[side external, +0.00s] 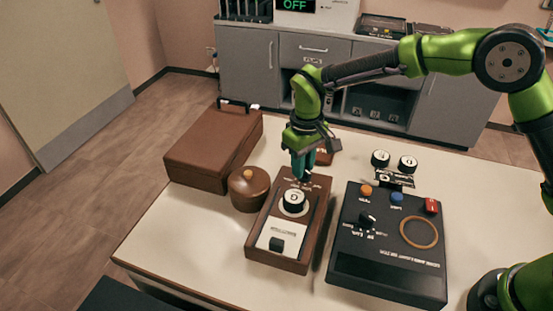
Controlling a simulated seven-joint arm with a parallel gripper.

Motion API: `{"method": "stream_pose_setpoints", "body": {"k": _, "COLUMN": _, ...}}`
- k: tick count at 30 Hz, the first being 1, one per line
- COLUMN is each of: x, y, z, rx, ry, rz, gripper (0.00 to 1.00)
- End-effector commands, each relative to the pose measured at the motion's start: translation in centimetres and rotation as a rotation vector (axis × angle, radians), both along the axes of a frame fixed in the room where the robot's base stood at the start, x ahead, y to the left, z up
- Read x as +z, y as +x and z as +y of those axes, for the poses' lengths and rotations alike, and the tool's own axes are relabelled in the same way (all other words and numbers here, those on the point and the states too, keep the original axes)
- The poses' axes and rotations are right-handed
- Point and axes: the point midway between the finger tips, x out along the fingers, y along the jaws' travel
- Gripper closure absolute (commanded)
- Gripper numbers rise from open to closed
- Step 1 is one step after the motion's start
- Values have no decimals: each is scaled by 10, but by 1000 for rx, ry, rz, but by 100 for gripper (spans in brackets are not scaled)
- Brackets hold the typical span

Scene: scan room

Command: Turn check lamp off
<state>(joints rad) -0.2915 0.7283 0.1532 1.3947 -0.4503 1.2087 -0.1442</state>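No part in view is readably labelled as the check lamp. A brown control box (259,258) stands on the table with a dial marked 0 (293,201) and a black switch (277,244) on a white plate. To its right is a black panel (375,274) with an orange button (366,190), a blue button (396,197), a red switch (432,205), a black knob (367,220) and a ring (419,233). My gripper (303,173) points down with teal fingertips over the brown box's far end. Finger gap and contact are unclear, and the gripper partly hides that end.
A large brown case (213,145) and a round lidded pot (248,189) stand left of the control box. Two round dials marked 0 (380,158) (407,163) stand behind the panel. A grey cabinet (246,62) at the back carries a green OFF display (295,5).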

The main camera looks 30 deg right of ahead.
Motion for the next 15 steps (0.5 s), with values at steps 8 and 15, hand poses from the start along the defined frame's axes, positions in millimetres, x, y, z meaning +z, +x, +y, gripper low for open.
{"method": "stream_pose_setpoints", "body": {"k": 8, "x": 0, "y": 0, "z": 0, "rx": -1, "ry": 0, "rz": -1, "gripper": 57}}
{"method": "stream_pose_setpoints", "body": {"k": 15, "x": 8, "y": 1, "z": 0, "rx": -2, "ry": 0, "rz": -4, "gripper": 57}}
